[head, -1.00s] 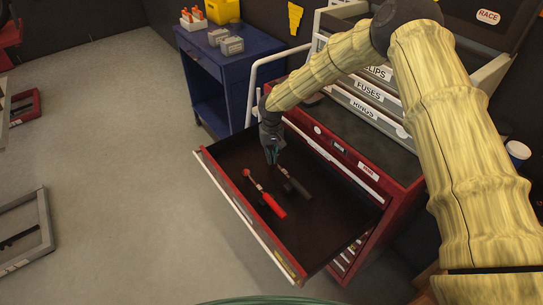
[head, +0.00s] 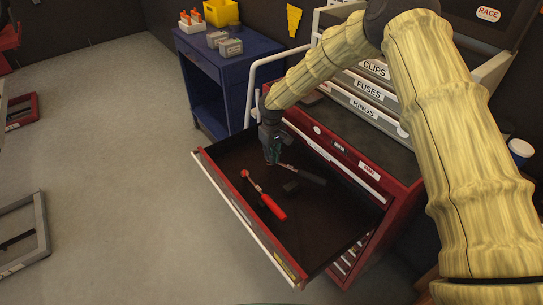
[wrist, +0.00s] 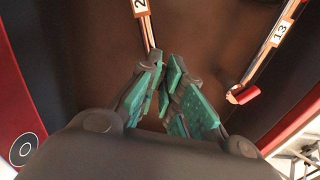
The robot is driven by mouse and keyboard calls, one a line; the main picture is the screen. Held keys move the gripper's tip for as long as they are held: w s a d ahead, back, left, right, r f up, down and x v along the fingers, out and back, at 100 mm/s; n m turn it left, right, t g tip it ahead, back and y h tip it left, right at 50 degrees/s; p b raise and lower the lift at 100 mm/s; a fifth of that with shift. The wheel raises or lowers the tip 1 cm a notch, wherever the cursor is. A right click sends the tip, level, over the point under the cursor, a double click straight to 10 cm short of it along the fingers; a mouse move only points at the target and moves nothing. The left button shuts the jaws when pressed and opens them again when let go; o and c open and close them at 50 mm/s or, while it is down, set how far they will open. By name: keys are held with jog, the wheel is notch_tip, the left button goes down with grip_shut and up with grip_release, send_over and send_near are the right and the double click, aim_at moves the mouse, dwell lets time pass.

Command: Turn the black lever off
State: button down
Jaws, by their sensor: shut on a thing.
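The black lever (head: 311,177) lies in the open drawer; its black handle points to the right and its thin metal shaft runs to my gripper (head: 271,156). In the wrist view its shaft (wrist: 147,32) carries a tag reading 2. My gripper (wrist: 163,75) is shut on the shaft's near end, and the teal fingers partly hide that end. The red lever (head: 274,208) lies apart from it, nearer the drawer front. In the wrist view the red lever's shaft (wrist: 268,50) has a tag reading 13.
The drawer's pale front edge (head: 247,222) and the red cabinet (head: 397,205) border the dark drawer floor. A blue cart (head: 225,70) stands behind; open floor lies left.

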dwell(0.8)
jog(key=c, duration=1.6)
grip_release()
notch_tip(320, 180, up, 12)
